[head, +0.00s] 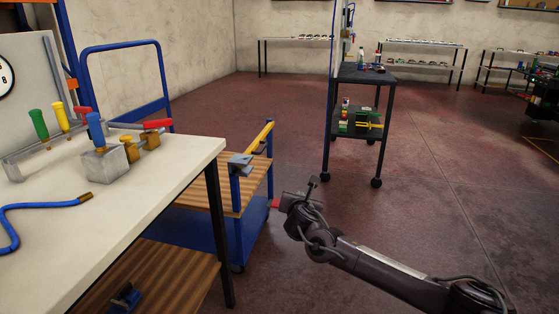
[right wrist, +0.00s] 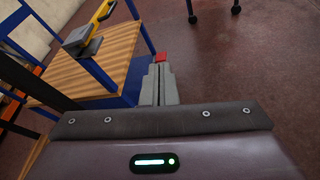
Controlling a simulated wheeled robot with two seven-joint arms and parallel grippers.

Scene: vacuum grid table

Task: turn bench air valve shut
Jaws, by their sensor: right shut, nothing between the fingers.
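The air valve sits near the far right corner of the white bench top (head: 110,215) in the head view. It has a brass body (head: 150,142) and a red lever (head: 157,124). The lever lies about level and points right, toward the bench edge. My right gripper (head: 284,201) is well to the right of the bench and lower, beside the blue cart, away from the valve. In the right wrist view its grey fingers (right wrist: 158,84) are together and empty, with a small red patch at the tips. The valve is not in the right wrist view. My left gripper is not in view.
A grey block with a blue-handled tool (head: 104,165) stands left of the valve, with green and yellow-handled tools behind. A blue hose (head: 40,207) lies on the bench. The blue cart (head: 205,235) carries a yellow-handled tool (head: 262,137). A dark shelf trolley (head: 365,74) stands farther back.

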